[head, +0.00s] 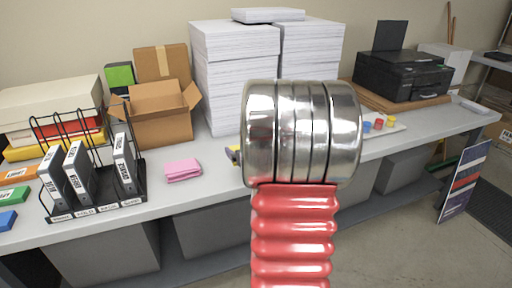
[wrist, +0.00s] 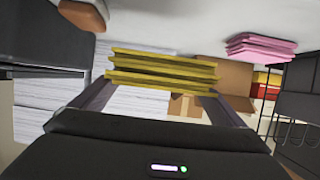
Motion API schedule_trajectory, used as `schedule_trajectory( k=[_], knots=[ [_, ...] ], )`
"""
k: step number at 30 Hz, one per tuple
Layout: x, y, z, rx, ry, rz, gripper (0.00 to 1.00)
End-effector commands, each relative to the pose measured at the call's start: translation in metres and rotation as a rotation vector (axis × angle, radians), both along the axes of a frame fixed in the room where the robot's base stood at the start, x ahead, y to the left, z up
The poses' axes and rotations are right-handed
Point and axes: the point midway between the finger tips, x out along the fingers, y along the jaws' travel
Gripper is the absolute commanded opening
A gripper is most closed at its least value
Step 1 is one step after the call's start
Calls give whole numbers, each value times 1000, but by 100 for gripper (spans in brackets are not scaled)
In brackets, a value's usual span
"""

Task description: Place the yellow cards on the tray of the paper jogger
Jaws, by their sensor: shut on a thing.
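The yellow cards (wrist: 160,72) show in the wrist view as a small stack between the two fingers of my gripper (wrist: 155,95). My gripper is shut on them and holds them in front of the fingers. In the head view my arm covers most of the gripper and cards; only a small dark and yellow bit (head: 233,155) shows left of the arm, above the table. I cannot make out the paper jogger or its tray; my arm hides the middle of the table.
Pink cards (head: 183,170) lie on the table (head: 190,197) left of my arm. A printer (head: 400,75) and small coloured pots (head: 378,123) are at right.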

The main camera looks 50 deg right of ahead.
Motion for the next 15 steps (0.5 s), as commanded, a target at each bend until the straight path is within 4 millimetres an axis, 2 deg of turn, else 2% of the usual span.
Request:
schedule_trajectory(
  k=[8, 11, 15],
  knots=[
    [31, 41, -6, 1, -6, 37, 64],
    [47, 65, -10, 3, -7, 60, 64],
    [72, 108, -17, 4, -6, 105, 64]
  ],
)
